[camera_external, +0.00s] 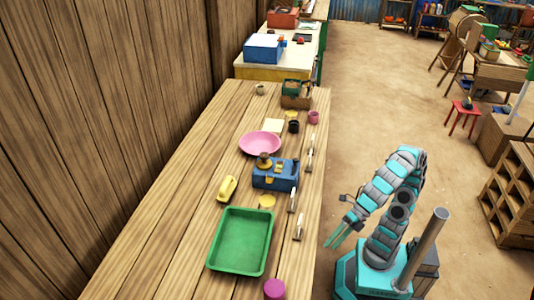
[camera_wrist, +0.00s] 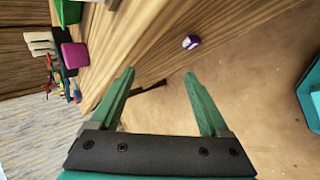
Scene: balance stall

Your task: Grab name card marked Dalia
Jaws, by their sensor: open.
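Several small pale name cards stand along the right edge of the long wooden table in the external view: a far card (camera_external: 310,155), a middle card (camera_external: 293,200) and a near card (camera_external: 299,228). Their writing is too small to read, so I cannot tell which is marked Dalia. My gripper (camera_external: 333,246) is open and empty, just right of the table edge and close to the near card. In the wrist view my gripper (camera_wrist: 160,74) shows two green fingers spread apart with nothing between them.
A green tray (camera_external: 211,255), a blue box (camera_external: 276,184), a pink plate (camera_external: 260,154) and a magenta cup (camera_external: 274,289) stand on the table. A small purple and white thing (camera_wrist: 191,42) shows beyond the fingers. Bare floor lies right of the table.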

